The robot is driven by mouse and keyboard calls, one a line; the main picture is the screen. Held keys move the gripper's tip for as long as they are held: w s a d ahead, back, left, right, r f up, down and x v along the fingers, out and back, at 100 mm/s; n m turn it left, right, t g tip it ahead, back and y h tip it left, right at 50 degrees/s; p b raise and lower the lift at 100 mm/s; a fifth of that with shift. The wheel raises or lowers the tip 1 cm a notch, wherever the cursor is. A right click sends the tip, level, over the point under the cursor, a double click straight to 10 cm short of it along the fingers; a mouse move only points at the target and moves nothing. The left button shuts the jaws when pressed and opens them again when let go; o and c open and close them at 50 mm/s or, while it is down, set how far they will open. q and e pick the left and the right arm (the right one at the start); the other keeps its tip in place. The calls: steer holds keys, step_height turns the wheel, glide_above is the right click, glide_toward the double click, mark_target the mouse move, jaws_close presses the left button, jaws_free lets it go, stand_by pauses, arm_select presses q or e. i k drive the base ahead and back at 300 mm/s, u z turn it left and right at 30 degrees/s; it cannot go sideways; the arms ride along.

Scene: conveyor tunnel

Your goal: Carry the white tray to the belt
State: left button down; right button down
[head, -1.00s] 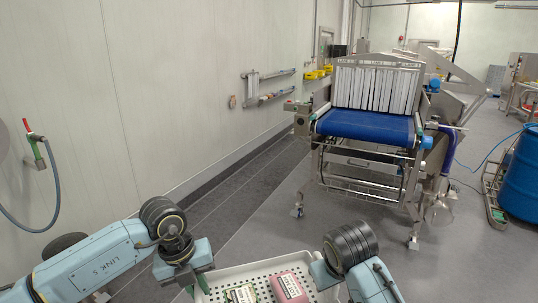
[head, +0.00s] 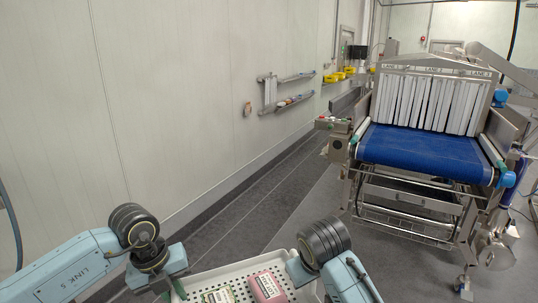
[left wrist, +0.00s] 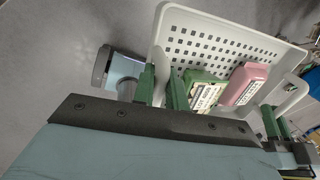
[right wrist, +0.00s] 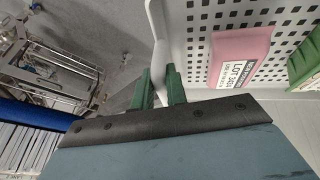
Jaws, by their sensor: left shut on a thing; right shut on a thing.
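The white tray (head: 240,272) with a perforated floor is held at the bottom of the head view. A pink labelled pack (head: 266,286) and a green labelled pack (head: 218,294) lie in it.
A pale wall (head: 200,100) runs along the left, with rails (head: 290,100) mounted on it. A control box (head: 340,148) juts from the belt frame's left side. The belt's metal frame (head: 415,210) stands on the floor. Grey floor (head: 350,265) is clear in front of it.

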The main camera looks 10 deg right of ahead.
mark_target(421, 141)
steer(key=z, duration=0.25)
steer(key=i, duration=1.2)
steer(key=z, duration=0.95)
steer(key=i, duration=0.9)
steer(key=z, duration=0.5)
